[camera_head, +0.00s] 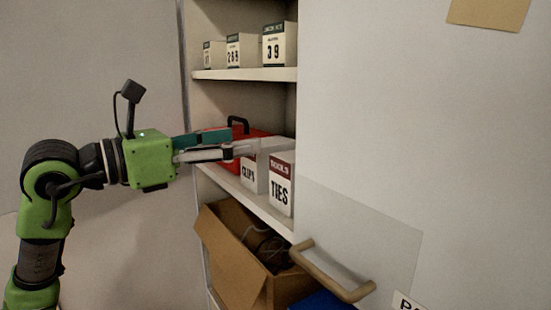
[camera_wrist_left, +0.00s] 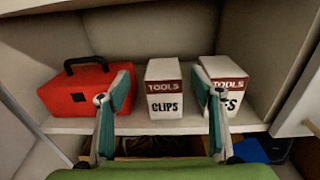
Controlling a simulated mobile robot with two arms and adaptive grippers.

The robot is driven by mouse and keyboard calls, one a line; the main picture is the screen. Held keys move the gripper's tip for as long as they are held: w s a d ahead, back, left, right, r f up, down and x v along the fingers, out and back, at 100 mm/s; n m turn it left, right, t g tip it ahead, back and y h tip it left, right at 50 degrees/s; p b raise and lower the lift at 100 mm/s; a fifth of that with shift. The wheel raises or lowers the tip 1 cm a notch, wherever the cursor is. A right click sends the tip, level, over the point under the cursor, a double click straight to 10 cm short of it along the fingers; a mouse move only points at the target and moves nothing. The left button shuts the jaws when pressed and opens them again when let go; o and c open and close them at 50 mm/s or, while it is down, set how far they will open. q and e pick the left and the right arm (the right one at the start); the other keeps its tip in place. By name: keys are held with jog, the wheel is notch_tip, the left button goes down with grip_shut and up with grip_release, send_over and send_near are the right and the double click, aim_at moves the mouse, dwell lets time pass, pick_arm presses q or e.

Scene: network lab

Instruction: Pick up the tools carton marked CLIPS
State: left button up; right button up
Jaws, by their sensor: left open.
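The white tools carton marked CLIPS (camera_wrist_left: 163,91) stands upright on the shelf, with a dark red TOOLS band, in the middle of the left wrist view. In the head view the CLIPS carton (camera_head: 248,176) is partly hidden by my gripper and the TIES carton. My left gripper (camera_head: 243,143) reaches into the shelf from the left. In the left wrist view my left gripper (camera_wrist_left: 160,104) is open, one finger on each side of the CLIPS carton, and no contact can be made out. My right gripper is not in view.
The carton marked TIES (camera_head: 282,185) stands right of CLIPS, partly behind my right finger in the wrist view. A red toolbox (camera_wrist_left: 86,90) is to the left. An upper shelf (camera_head: 245,74) holds boxes. An open cardboard box (camera_head: 235,255) is below. A cabinet door handle (camera_head: 330,272) juts out.

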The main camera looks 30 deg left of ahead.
aim_at(286, 138)
pick_arm(q)
jog(key=p+x, duration=0.1)
jog(key=x, duration=0.2)
jog(key=shift+w+d+r+p, duration=0.15)
jog(key=shift+w+r+p, duration=0.05)
jog(key=shift+p, duration=0.15)
jog(key=p+x, duration=0.1)
jog(key=x, duration=0.1)
jog(key=shift+w+d+f, duration=0.1)
jog(key=shift+w+d, duration=0.05)
jog(key=shift+w, duration=0.1)
jog(key=shift+w+d, duration=0.1)
jog(key=shift+w, duration=0.2)
jog(key=shift+w+f, duration=0.1)
jog(key=shift+w, duration=0.05)
jog(key=shift+w+d+p, duration=0.15)
jog(key=shift+p, duration=0.3)
jog(key=p+x, duration=0.3)
jog(key=x, duration=0.1)
jog(key=shift+d+f, duration=0.15)
jog(key=shift+f, duration=0.15)
jog(key=shift+w+d+f+p, duration=0.1)
jog(key=shift+w+d+p, duration=0.05)
jog(key=shift+w+p, duration=0.15)
jog(key=shift+f, duration=0.15)
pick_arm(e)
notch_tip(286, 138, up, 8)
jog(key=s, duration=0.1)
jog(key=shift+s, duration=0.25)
